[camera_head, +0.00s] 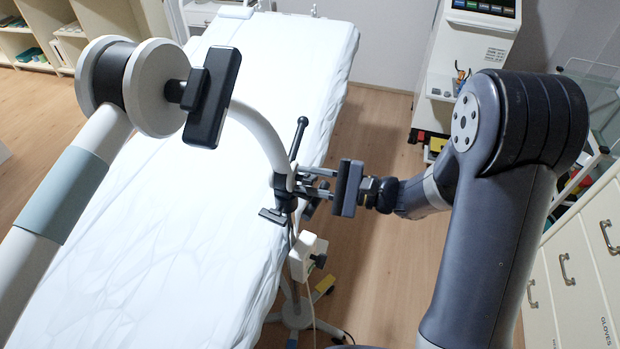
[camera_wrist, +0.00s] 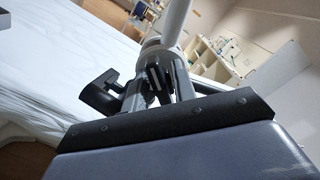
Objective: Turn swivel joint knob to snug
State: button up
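A black swivel-joint clamp (camera_head: 284,194) sits at the couch's right edge, at the foot of a curved white pole (camera_head: 262,130). A black ball-ended lever (camera_head: 300,138) rises from it, and a black T-shaped handle (camera_head: 272,216) sticks out at its lower left. A black knob (camera_wrist: 100,93) shows left of the fingers in the wrist view. I cannot tell for sure which part is the swivel knob. My gripper (camera_head: 308,184) reaches the clamp from the right, its two fingers roughly level. The fingertips overlap the clamp's dark parts, so grip and contact are unclear.
The couch (camera_head: 170,235) has a white cover. A white jointed arm (camera_head: 60,190) with a black end piece hangs over its left side. A white box (camera_head: 303,260) is below the clamp. A cart (camera_head: 470,60) and drawers (camera_head: 575,265) stand right.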

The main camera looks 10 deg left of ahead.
grip_shut()
jog(key=shift+m, duration=0.6)
jog(key=shift+o, duration=0.6)
grip_release()
jog(key=shift+d, duration=0.15)
jog(key=d+b, duration=0.2)
jog(key=d, duration=0.8)
jog(key=shift+d, duration=0.3)
jog(key=shift+s, duration=0.15)
